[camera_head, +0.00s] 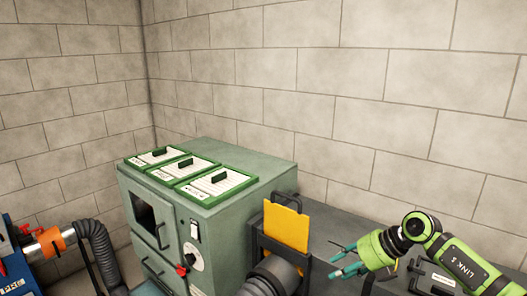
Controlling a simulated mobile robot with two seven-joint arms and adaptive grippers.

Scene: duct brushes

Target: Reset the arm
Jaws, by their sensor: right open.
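My right arm comes in from the right edge, green and black with "LINK 5" on it. Its gripper (343,262) has teal fingers that point left and stand apart, with nothing between them. It is over the dark grey surface to the right of the yellow plate. My left gripper and arm do not show.
A green-grey cabinet (262,178) stands in the middle, with several green-framed white panels (217,187) on top. A yellow plate (287,228) stands upright in a dark frame by a grey corrugated hose (271,280). An orange-collared duct (47,242) is at left. Block walls stand behind.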

